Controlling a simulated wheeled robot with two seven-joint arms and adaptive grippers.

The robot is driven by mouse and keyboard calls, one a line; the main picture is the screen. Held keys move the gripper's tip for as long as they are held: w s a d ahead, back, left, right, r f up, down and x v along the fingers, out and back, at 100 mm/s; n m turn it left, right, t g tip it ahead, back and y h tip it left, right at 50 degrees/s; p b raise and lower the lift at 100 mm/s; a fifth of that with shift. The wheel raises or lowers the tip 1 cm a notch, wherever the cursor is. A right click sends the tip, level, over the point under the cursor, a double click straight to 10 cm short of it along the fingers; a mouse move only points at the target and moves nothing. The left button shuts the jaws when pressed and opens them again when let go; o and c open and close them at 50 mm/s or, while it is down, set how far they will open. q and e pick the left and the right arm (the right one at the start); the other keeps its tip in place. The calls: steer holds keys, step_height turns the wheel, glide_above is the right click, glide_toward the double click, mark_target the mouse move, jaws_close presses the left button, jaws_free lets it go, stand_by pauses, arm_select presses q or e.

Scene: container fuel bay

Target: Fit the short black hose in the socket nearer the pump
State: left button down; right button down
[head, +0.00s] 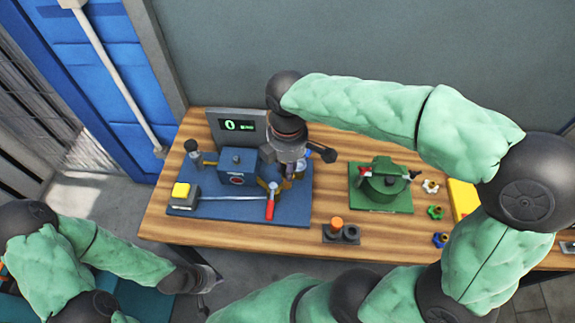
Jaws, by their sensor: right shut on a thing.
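The blue pump (237,166) sits on a blue board (215,212) at the left of the table. Brass-coloured fittings (274,186) show at the pump's right side, partly covered by my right gripper (290,168). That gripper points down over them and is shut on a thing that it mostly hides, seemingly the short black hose. I cannot tell whether the hose touches a socket. My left gripper (207,279) is low in front of the table's front edge, away from the board; its fingers are too small and dark to read.
A red-handled lever (270,208) and a yellow button box (183,192) are on the board's front. A dark holder (341,236) carries an orange-topped piece beside an empty-looking ring. A green unit (382,185) and coloured knobs (436,212) stand right. A display (238,126) stands behind.

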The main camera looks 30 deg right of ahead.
steer(key=shift+r+p, duration=1.5)
steer(key=shift+r, duration=0.4)
steer(key=shift+f, duration=0.1)
